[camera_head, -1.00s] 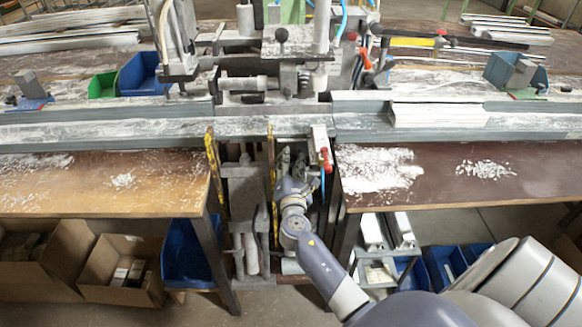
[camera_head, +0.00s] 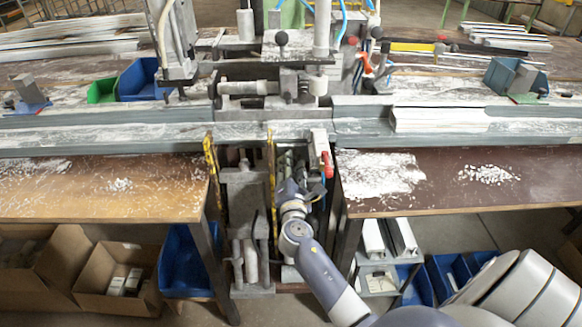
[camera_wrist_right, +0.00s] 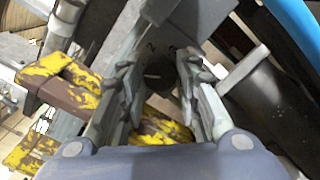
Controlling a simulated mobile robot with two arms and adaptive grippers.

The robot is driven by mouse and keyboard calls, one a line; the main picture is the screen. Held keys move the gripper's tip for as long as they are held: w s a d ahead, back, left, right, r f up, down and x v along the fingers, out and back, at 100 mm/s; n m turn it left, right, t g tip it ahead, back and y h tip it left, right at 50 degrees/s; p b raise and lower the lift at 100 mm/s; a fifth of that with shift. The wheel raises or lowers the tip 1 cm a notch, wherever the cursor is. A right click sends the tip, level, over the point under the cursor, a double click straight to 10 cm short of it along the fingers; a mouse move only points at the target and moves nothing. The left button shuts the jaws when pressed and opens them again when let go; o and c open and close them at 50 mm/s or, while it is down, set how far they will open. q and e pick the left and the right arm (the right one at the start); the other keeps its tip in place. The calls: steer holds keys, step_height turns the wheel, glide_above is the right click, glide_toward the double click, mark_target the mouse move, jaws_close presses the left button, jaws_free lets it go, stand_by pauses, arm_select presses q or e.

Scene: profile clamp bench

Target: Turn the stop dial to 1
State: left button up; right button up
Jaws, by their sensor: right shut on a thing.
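The stop dial (camera_wrist_right: 158,75) is a dark round knob in the right wrist view, on a dark plate. A numeral 2 shows on the plate just above it, with another mark to its right that is hard to read. My right gripper (camera_wrist_right: 162,80) has its two fingers on either side of the dial and is shut on it. In the head view my right gripper (camera_head: 291,172) reaches in below the bench's middle, between the two tables, and hides the dial. The dial's exact setting cannot be read. My left gripper is not in view.
Yellow-and-black worn bars (camera_head: 271,180) stand close left of my right gripper. A red-handled valve (camera_head: 327,165) and a blue hose are close on its right. Brown table tops (camera_head: 450,185) flank the narrow gap. Blue bins (camera_head: 188,262) and cardboard boxes stand below.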

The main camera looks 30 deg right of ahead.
steer(key=o, duration=0.8)
steer(key=shift+f, duration=0.1)
steer(key=v, duration=1.2)
